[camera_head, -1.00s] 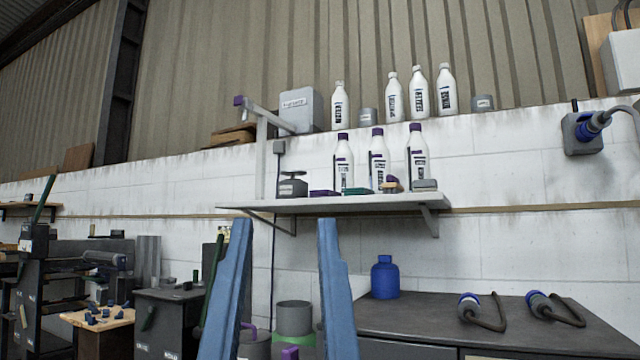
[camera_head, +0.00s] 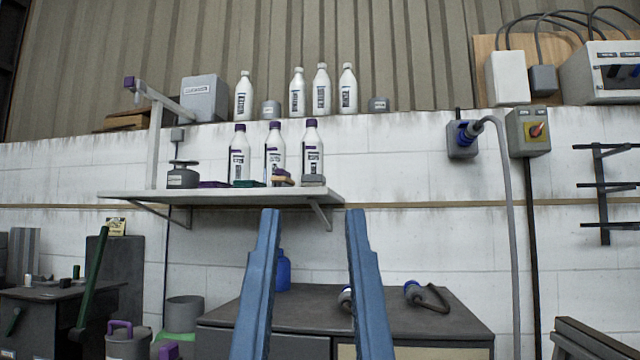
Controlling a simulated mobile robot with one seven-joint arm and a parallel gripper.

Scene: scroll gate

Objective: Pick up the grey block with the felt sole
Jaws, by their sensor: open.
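A small grey block (camera_head: 313,180) sits at the right end of the wall shelf (camera_head: 230,196), in front of the rightmost purple-capped bottle (camera_head: 312,150). Its underside is too small to make out, so I cannot tell whether it has a felt sole. Just left of it is a tan and purple block (camera_head: 283,178). Flat green (camera_head: 249,183) and purple (camera_head: 213,184) pieces lie further left. My gripper (camera_head: 312,214) shows as two blue fingers pointing up, wide apart and empty. The fingertips appear below the shelf's right end in the picture, apart from the block.
Several purple-capped bottles stand behind the small pieces. White bottles line the ledge above. A dark bench (camera_head: 400,322) with a blue bottle (camera_head: 284,271) is below. A bracket (camera_head: 320,212) supports the shelf's right end.

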